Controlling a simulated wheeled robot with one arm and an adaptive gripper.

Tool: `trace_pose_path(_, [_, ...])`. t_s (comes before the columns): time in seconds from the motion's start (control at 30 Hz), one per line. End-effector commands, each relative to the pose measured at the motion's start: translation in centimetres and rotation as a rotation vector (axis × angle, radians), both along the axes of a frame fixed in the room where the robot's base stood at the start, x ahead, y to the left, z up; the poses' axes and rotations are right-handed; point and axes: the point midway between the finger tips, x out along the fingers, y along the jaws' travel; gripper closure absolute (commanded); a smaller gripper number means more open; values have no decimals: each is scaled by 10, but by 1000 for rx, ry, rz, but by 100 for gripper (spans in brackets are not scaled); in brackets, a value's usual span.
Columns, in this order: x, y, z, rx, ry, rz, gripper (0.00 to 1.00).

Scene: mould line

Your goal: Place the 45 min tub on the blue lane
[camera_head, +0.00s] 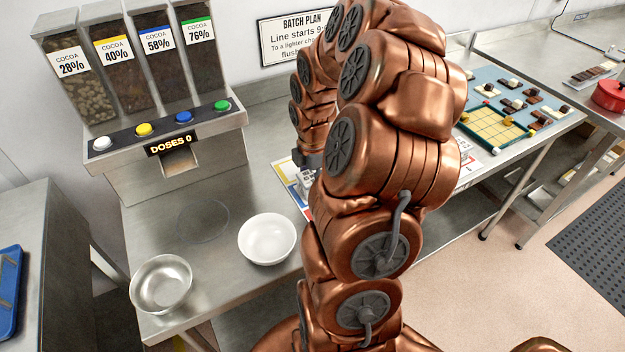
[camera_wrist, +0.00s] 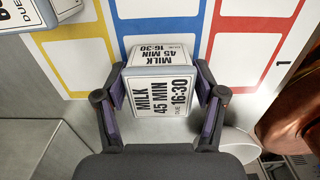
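The 45 min tub (camera_wrist: 160,98), a grey-white box labelled MILK 45 MIN, DUE 16:30, sits between the two fingers of my gripper (camera_wrist: 160,92) in the wrist view. The finger pads press against its left and right sides. The tub is over the near part of the blue lane (camera_wrist: 122,12), a blue-framed white strip between the yellow and red ones. I cannot tell whether its base touches the lane. In the head view the tub (camera_head: 307,178) is a small pale shape under my gripper (camera_head: 307,162), mostly hidden by my arm.
Other labelled tubs (camera_wrist: 22,14) stand at the upper left in the wrist view, by the yellow lane (camera_wrist: 62,25). The red lane (camera_wrist: 215,50) is to the right. A white bowl (camera_head: 267,238) and steel bowl (camera_head: 161,284) stand on the bench below the cocoa dispenser (camera_head: 165,140).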

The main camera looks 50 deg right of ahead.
Motion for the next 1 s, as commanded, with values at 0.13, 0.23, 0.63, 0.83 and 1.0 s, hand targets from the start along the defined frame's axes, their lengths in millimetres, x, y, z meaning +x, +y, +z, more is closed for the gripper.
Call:
trace_pose_path(0.13, [0,0,0,0,0,0,15])
trace_pose_path(0.23, [0,0,0,0,0,0,15])
trace_pose_path(0.63, [2,0,16,-2,-5,0,15])
trace_pose_path(0.83, [2,-1,48,-4,-6,-1,15])
trace_pose_path(1.0, [2,0,77,-3,-5,1,15])
